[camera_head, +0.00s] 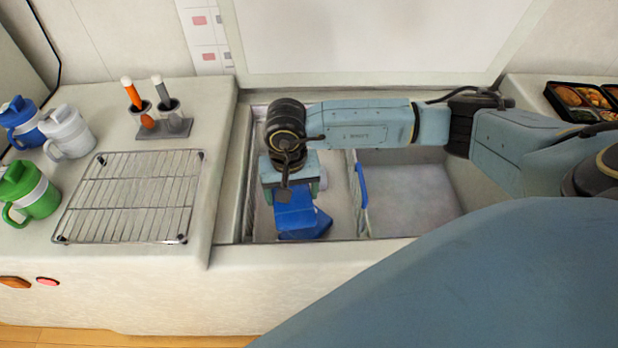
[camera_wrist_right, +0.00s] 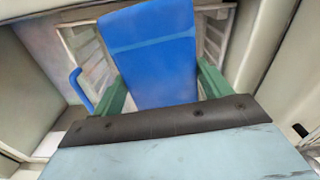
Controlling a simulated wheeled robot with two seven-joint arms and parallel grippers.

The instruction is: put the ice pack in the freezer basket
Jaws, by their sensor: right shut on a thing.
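The blue ice pack (camera_head: 294,213) is in my right gripper (camera_head: 292,188), which points down into the open freezer well. In the right wrist view the flat blue pack (camera_wrist_right: 150,55) sits between the two green fingers, which are shut on it. The freezer basket (camera_wrist_right: 92,52) has pale slatted walls that show on both sides of the pack. Its blue handle (camera_head: 361,186) stands to the right of the pack in the head view. The gripper and pack hide part of the basket, and I cannot tell whether the pack touches its floor. My left gripper is not in view.
The freezer well's right part (camera_head: 408,190) looks empty. On the left counter are a wire rack (camera_head: 130,197), blue, white and green jugs (camera_head: 36,188), and a grey holder (camera_head: 165,129) with two handled tools. Bento trays (camera_head: 580,98) lie at the far right.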

